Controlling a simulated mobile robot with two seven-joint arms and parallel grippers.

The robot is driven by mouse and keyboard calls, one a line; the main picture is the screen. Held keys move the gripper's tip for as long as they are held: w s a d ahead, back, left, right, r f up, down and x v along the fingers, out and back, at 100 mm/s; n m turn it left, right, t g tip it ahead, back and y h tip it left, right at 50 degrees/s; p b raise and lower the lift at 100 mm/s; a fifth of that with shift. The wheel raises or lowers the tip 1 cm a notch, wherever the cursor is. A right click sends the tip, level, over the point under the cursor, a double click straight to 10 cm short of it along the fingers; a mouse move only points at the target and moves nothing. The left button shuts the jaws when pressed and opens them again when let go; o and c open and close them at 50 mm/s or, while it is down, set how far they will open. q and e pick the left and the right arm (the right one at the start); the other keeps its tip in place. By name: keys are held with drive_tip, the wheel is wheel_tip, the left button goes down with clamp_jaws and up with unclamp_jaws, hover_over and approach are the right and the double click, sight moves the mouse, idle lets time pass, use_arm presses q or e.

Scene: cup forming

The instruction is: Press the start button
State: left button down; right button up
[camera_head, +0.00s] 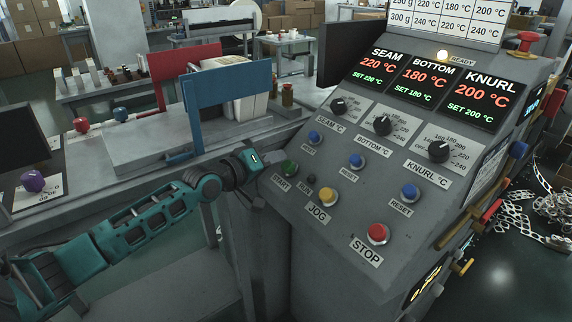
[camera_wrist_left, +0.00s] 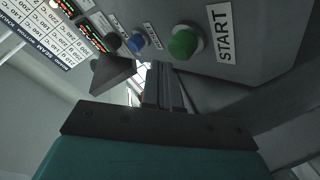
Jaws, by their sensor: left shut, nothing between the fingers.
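The green START button (camera_head: 290,168) sits at the lower left of the grey control panel (camera_head: 335,205). It also shows in the left wrist view (camera_wrist_left: 185,42), with the START label to its right. My left gripper (camera_head: 272,158) is shut and empty, just left of the button in the head view. In the wrist view its closed fingers (camera_wrist_left: 160,75) point at the panel, below and left of the button. A gap seems to remain between fingertips and button, but contact is hard to judge. My right gripper is not in view.
The READY lamp (camera_head: 442,54) is lit. A blue frame (camera_head: 228,84) stands behind my left wrist.

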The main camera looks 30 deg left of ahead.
use_arm(q)
drive_tip(key=shift+f, duration=0.1)
drive_tip(key=shift+w+d+f, duration=0.1)
drive_tip(key=shift+w+f, duration=0.1)
drive_tip(key=shift+f, duration=0.05)
drive_tip(key=shift+w+d+f+b, duration=0.15)
drive_tip(key=shift+w+f+b, duration=0.1)
drive_tip(key=shift+f+b, duration=0.3)
idle(0.8)
drive_tip(key=shift+r, duration=0.2)
drive_tip(key=shift+s+a+r+p, duration=0.25)
drive_tip(key=shift+s+r+p, duration=0.2)
drive_tip(key=shift+r+p, duration=0.3)
drive_tip(key=shift+s+r+p, duration=0.15)
drive_tip(key=shift+r+p, duration=0.15)
drive_tip(key=shift+p, duration=0.25)
drive_tip(key=s+r+p, duration=0.1)
drive_tip(key=p, duration=0.1)
drive_tip(key=s+a+r+p, duration=0.1)
drive_tip(key=r, duration=0.1)
drive_tip(key=shift+s+r+p, duration=0.2)
drive_tip(key=shift+s+p, duration=0.05)
drive_tip(key=shift+p, duration=0.15)
